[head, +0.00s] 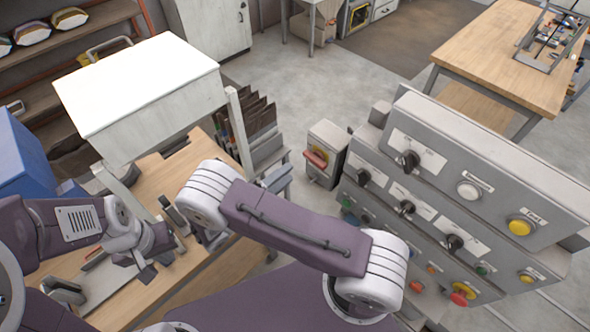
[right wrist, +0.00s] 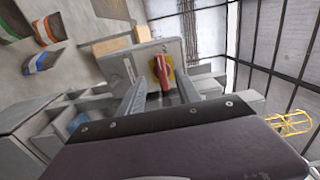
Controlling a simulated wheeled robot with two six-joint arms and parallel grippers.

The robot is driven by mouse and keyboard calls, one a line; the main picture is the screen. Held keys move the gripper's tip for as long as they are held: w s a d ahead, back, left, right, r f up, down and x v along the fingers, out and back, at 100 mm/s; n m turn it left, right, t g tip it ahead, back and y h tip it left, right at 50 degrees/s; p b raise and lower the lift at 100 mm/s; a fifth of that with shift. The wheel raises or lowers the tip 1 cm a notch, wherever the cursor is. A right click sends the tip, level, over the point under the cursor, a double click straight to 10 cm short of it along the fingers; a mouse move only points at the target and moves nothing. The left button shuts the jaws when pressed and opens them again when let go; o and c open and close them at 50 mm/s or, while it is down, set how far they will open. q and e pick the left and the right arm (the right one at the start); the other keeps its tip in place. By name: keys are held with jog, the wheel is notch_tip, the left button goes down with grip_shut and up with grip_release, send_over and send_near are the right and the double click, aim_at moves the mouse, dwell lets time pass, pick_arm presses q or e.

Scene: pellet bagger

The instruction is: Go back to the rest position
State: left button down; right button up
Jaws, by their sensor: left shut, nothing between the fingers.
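My left gripper (head: 150,274) is low over the wooden bench at the left of the head view, shut and empty. My right arm crosses the middle of the head view. My right gripper (head: 280,178) is partly hidden behind its own wrist, short of the grey switch box. In the right wrist view the two fingers of my right gripper (right wrist: 160,88) stand apart with nothing held. A red handle (right wrist: 161,72) on a yellow plate shows between them, beyond the tips. The same red handle (head: 315,158) shows in the head view, with a gap to the gripper.
A grey control panel (head: 470,160) with knobs and buttons stands to the right, close to my right arm. A white-topped box (head: 140,85) stands above the wooden bench (head: 150,185). A rack of dark bags (head: 255,120) is behind my right gripper. Open floor lies beyond.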

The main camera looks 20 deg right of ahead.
jog(key=shift+a, duration=0.1)
dwell(0.4)
jog(key=s+d+f+m+g+y+b, duration=0.4)
jog(key=s+d+m+g+y, duration=0.4)
jog(key=m, duration=0.7)
jog(key=s+a+m+t+y+b, duration=0.1)
jog(key=m+y, duration=0.3)
jog(key=m, duration=0.9)
jog(key=s+a+f+m+t+y+b, duration=0.1)
jog(key=a+m+y, duration=0.3)
jog(key=m, duration=0.9)
jog(key=shift+s+a+f+y+b, duration=0.25)
jog(key=shift+s+y+b, duration=0.15)
jog(key=shift+b, duration=0.05)
